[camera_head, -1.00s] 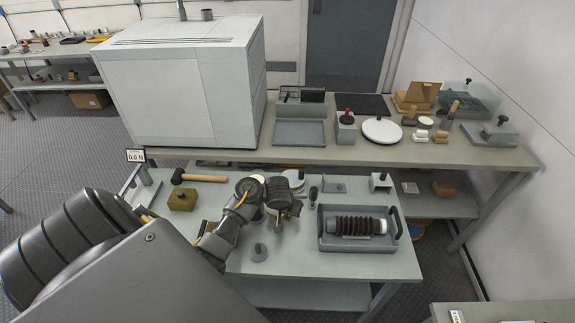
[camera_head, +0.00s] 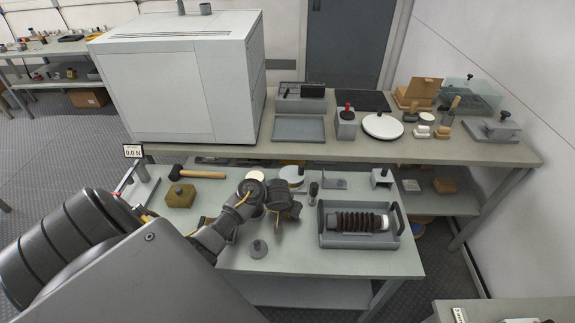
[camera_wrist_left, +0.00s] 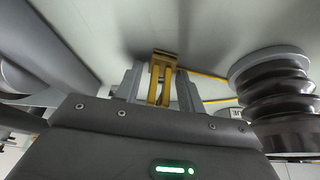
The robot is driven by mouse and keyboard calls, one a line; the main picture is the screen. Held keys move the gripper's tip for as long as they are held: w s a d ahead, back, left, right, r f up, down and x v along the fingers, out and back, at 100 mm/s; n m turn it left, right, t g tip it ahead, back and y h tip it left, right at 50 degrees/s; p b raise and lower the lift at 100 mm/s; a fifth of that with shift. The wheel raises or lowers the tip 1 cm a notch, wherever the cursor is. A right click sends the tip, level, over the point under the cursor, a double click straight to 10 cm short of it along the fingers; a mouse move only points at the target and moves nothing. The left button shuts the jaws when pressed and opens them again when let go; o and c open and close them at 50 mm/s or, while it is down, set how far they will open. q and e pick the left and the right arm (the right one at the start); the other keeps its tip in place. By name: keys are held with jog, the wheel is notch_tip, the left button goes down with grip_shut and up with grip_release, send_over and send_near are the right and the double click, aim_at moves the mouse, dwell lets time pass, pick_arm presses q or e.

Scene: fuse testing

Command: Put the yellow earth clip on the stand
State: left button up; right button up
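The yellow earth clip (camera_wrist_left: 162,60) is between the two grey fingers of my left gripper (camera_wrist_left: 160,78) in the left wrist view, and the fingers are closed on it. A yellow lead runs from beside it to the right. In the head view my left gripper (camera_head: 284,212) is over the middle of the near table, and its own wrist hides the clip there. A dark ridged post with a grey round base (camera_wrist_left: 275,90) is right of the gripper in the wrist view, apart from the clip. I cannot tell whether it is the stand. My right gripper is not in view.
A grey tray (camera_head: 330,242) with a brown ridged insulator (camera_head: 358,222) lies right of the gripper. A mallet (camera_head: 195,174) and brass block (camera_head: 180,195) lie left.

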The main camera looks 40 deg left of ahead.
pick_arm(q)
jog(key=shift+o, duration=0.6)
jog(key=shift+r, duration=0.1)
jog(key=shift+r, duration=0.3)
jog(key=p+v, duration=0.8)
jog(key=v, duration=0.3)
jog(key=shift+s+r, duration=0.3)
